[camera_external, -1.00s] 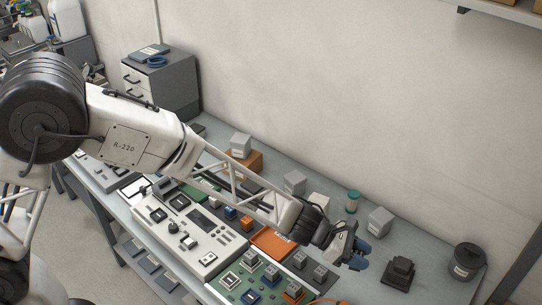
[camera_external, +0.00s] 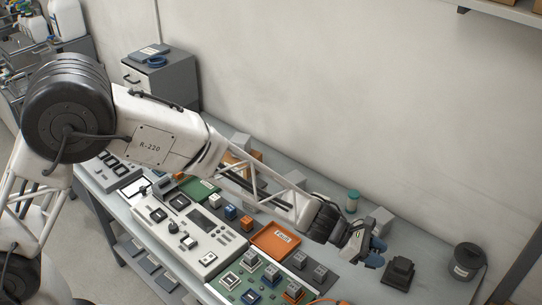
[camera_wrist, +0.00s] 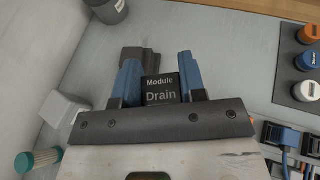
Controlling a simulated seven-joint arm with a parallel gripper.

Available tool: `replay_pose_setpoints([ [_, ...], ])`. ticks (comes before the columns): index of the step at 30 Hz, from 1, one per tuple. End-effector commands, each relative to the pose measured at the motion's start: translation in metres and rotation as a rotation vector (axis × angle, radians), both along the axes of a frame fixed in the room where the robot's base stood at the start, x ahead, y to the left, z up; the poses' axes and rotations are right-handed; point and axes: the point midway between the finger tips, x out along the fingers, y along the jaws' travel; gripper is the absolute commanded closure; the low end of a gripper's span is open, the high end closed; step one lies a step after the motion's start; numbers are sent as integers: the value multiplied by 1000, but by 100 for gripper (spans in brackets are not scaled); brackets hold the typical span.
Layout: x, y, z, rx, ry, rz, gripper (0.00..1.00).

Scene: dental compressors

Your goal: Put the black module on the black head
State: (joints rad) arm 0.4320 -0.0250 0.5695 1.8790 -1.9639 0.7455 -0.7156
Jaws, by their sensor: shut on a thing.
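My gripper (camera_wrist: 155,80) has two blue fingers and is shut on a black module (camera_wrist: 160,90) labelled "Module Drain". In the external view my gripper (camera_external: 376,252) is above the right part of the bench, left of the black head (camera_external: 398,273); the module cannot be made out there. The black head is a dark stepped block on the bench. In the wrist view the black head (camera_wrist: 137,55) shows just beyond the module and is partly hidden by the fingers and the module. I cannot tell whether they touch.
A dark labelled canister (camera_external: 466,262) stands right of the head. A light grey block (camera_external: 381,220) and a green-lidded jar (camera_external: 352,201) stand behind my gripper. An orange tray (camera_external: 276,241) and a green board with several modules (camera_external: 262,281) lie left. The bench around the head is clear.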

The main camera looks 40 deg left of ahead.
Motion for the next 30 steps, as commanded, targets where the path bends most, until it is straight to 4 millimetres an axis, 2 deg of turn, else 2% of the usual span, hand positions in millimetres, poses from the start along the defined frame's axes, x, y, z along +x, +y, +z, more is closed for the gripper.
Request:
replay_pose_setpoints([
  [21,80,-50,-10,1,1,0,86],
  [30,97,-61,-11,1,1,0,86],
])
